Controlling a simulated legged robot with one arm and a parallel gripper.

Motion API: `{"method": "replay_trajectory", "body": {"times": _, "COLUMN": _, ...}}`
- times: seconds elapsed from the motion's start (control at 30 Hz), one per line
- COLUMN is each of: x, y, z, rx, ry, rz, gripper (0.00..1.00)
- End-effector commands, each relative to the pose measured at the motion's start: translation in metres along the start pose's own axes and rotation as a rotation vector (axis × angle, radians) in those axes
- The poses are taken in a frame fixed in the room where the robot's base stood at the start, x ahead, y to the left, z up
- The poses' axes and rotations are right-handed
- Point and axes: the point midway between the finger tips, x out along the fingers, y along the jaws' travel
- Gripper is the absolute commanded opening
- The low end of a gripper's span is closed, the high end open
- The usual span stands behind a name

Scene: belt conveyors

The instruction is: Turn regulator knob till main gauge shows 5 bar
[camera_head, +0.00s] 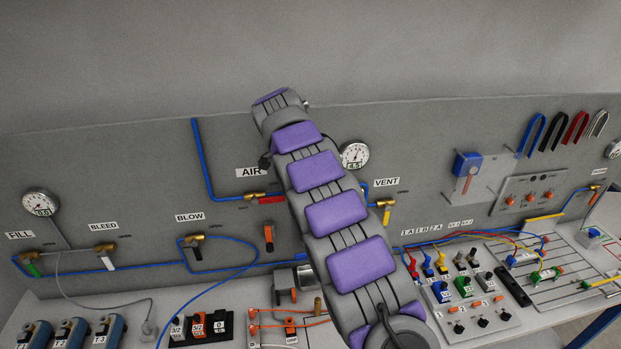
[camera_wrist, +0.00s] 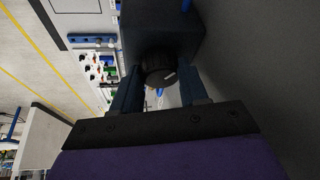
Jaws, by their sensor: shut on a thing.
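In the wrist view my gripper (camera_wrist: 158,84) is shut on a black ribbed regulator knob (camera_wrist: 160,68) with a small white mark on its rim. One finger is on each side of it. The knob projects from a dark regulator body (camera_wrist: 170,22). In the head view my arm hides the regulator, the knob and my fingers. A round white gauge (camera_head: 354,154) shows just right of my arm, near the AIR and VENT labels. Its small readout looks like 4.5; the needle is too small to read surely.
A second gauge (camera_head: 41,203) at the left, by the FILL label, looks like 0.0. Valves with blue pipes line the grey panel (camera_head: 100,165). My arm crosses in front of it. Switches, cables and a blue-topped box (camera_head: 467,165) stand at the right. The upper panel is clear.

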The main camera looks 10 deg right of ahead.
Motion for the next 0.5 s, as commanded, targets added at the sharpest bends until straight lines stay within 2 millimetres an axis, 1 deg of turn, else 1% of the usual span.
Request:
{"method": "replay_trajectory", "body": {"times": 0.4, "x": -0.0009, "y": -0.0018, "z": 0.001, "rx": 0.004, "ry": 0.0, "rz": -0.004, "gripper": 0.13}}
{"method": "replay_trajectory", "body": {"times": 0.43, "x": -0.001, "y": -0.0018, "z": 0.001, "rx": 0.004, "ry": 0.0, "rz": -0.004, "gripper": 0.46}}
{"method": "replay_trajectory", "body": {"times": 0.5, "x": -0.0009, "y": -0.0015, "z": 0.0009, "rx": 0.003, "ry": 0.0, "rz": -0.003, "gripper": 0.53}}
